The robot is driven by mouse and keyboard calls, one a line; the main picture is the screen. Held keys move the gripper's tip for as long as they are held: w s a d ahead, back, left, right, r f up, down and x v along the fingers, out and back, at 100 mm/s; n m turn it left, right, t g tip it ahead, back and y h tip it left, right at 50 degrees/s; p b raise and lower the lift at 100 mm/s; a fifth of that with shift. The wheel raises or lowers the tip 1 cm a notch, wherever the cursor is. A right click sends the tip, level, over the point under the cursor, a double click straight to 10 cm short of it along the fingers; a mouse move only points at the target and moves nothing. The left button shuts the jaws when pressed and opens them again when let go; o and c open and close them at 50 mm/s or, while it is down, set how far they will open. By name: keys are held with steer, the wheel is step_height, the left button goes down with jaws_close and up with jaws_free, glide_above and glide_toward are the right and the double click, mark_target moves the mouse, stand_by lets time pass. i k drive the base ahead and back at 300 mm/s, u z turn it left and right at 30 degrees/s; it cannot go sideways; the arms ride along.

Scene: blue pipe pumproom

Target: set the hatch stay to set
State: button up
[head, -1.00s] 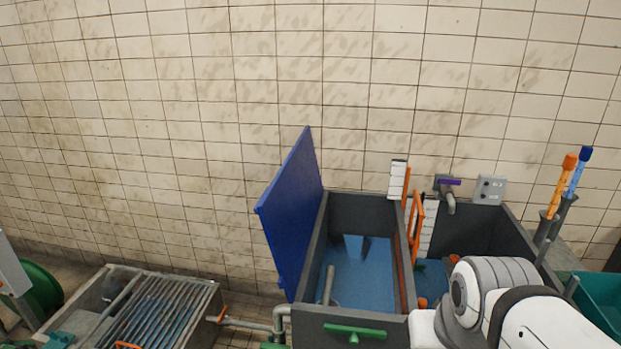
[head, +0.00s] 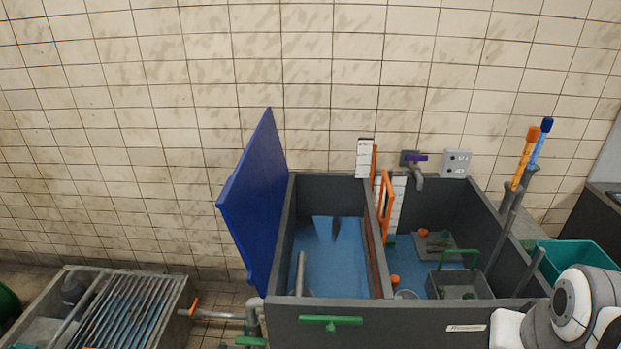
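The blue hatch (head: 254,196) stands open, tilted outward along the left side of the grey two-part tank (head: 390,324). No part is clearly marked as the hatch stay, and I cannot tell its setting. A grey rod (head: 300,272) stands in the left compartment near the hatch side. A green bar handle (head: 330,321) is on the tank's front wall. Part of my white and grey arm shows at the lower right, in front of the tank's right corner. My gripper is out of the picture.
The right compartment holds a grey basket (head: 460,284) and small parts. An orange frame (head: 386,208) rises at the divider. Orange- and blue-tipped rods (head: 526,155) stand at the right, near a teal bin (head: 580,257). A grated trough (head: 115,308) is at lower left.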

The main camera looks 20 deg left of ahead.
mark_target(330, 329)
steer(key=z, duration=1.5)
steer(key=k, duration=1.45)
steer(key=u, duration=2.1)
steer(key=i, duration=1)
steer(key=u, duration=0.05)
